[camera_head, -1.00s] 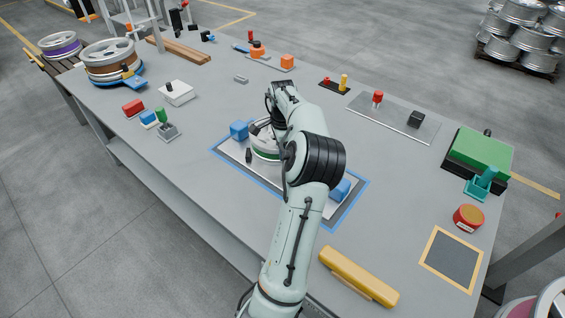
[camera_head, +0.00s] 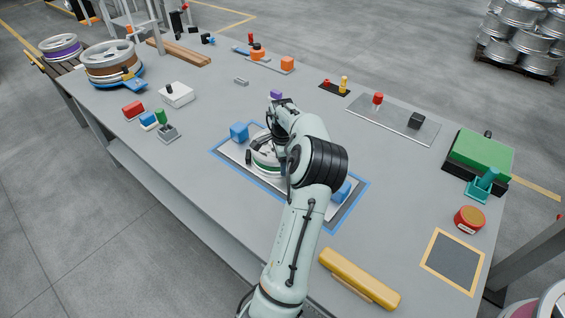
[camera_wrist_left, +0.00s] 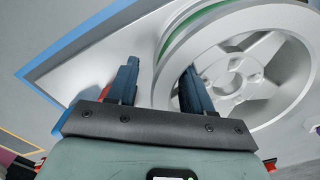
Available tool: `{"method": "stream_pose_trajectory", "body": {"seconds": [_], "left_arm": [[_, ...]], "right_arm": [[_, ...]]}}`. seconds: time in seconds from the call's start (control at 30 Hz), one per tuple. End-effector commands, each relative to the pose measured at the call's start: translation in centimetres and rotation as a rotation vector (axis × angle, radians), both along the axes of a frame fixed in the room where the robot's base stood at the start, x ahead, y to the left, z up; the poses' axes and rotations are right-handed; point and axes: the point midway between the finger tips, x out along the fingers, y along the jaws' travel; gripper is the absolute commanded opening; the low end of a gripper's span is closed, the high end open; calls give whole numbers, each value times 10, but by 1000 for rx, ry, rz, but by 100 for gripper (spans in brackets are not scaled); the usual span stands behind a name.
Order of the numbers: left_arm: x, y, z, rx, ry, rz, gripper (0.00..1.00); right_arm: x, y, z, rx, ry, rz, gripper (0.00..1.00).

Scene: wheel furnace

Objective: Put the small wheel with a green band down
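The small wheel (camera_head: 262,161) is pale metal with a dark green band. In the head view it is at the blue-edged fixture plate (camera_head: 346,207), partly hidden by my arm. In the left wrist view the wheel (camera_wrist_left: 250,75) shows its spokes, hub holes and green band (camera_wrist_left: 203,14). My left gripper (camera_wrist_left: 160,72) straddles its rim, with one finger outside and one inside. A gap shows between the outer finger and the rim, so the gripper looks open. My right gripper is not in view.
Blue blocks (camera_head: 239,131) stand on the plate. A purple block (camera_head: 276,94) lies beyond my arm. A yellow bar (camera_head: 358,278) is nearer, right of my forearm. A white box (camera_head: 175,95) and a brown-banded wheel (camera_head: 112,62) stand left. Bare table lies around the plate.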

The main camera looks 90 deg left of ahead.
Motion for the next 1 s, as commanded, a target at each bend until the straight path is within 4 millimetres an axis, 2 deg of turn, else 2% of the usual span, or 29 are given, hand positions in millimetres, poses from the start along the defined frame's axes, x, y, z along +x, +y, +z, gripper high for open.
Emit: {"method": "stream_pose_trajectory", "body": {"seconds": [0.23,0.37,0.8,1.0], "left_arm": [[0,1,2,4,1,0,52],[0,2,12,7,1,0,52],[-1,0,100,6,2,1,52],[0,0,120,3,1,1,52]], "right_arm": [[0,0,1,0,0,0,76],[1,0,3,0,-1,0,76],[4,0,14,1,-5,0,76],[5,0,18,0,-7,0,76]]}}
